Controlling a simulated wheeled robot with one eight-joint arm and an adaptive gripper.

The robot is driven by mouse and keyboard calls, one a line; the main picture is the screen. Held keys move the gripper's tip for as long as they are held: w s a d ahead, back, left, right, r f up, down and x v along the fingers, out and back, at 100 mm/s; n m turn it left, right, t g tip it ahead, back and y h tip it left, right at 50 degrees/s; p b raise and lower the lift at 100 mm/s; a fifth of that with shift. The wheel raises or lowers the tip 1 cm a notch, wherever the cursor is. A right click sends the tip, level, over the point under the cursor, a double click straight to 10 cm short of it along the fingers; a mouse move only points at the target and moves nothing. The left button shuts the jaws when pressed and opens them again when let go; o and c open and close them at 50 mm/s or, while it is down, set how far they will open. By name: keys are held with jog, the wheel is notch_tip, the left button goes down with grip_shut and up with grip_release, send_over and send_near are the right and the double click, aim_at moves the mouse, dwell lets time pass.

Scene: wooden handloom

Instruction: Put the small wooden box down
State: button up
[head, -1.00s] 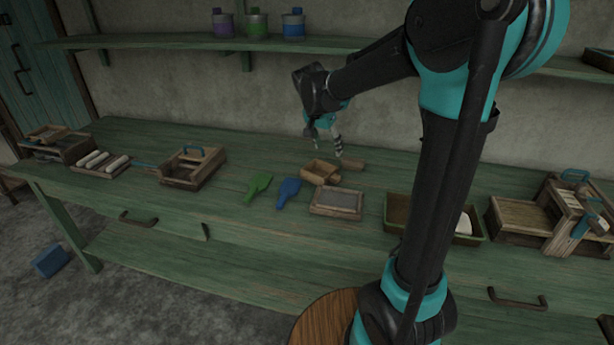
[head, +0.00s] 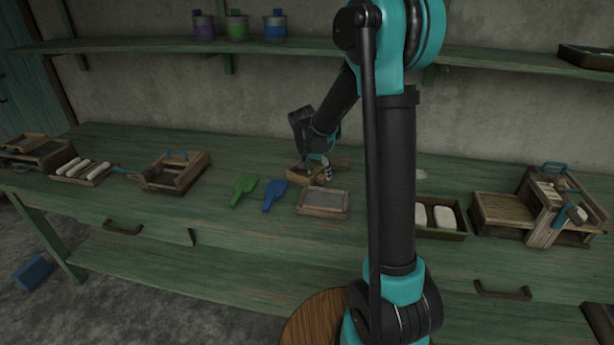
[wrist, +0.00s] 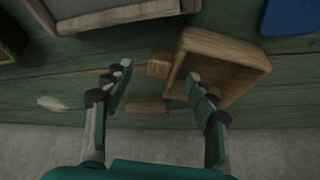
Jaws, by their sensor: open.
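The small wooden box (wrist: 228,48), an open-topped light brown box, is at the right of centre in the wrist view. In the head view the box (head: 297,174) is on the green bench, partly hidden by my gripper (head: 322,172). My gripper (wrist: 158,82) is open, with its fingers spread apart. Its right finger overlaps the box's near left wall in the wrist view; I cannot tell whether they touch. A small wooden block (wrist: 159,66) shows between the fingertips, beside the box, and another block (wrist: 147,107) lies closer to the wall.
A framed slate (head: 324,201) lies in front of the box. Blue (head: 273,195) and green (head: 243,190) paddle-shaped things lie to its left. A tray with white pieces (head: 440,231) stands right. A shelf (head: 330,44) runs above; the bench front is mostly clear.

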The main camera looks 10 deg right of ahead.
aim_at(320, 176)
jog(key=shift+x, duration=1.6)
jog(key=shift+w+a, duration=0.1)
grip_shut()
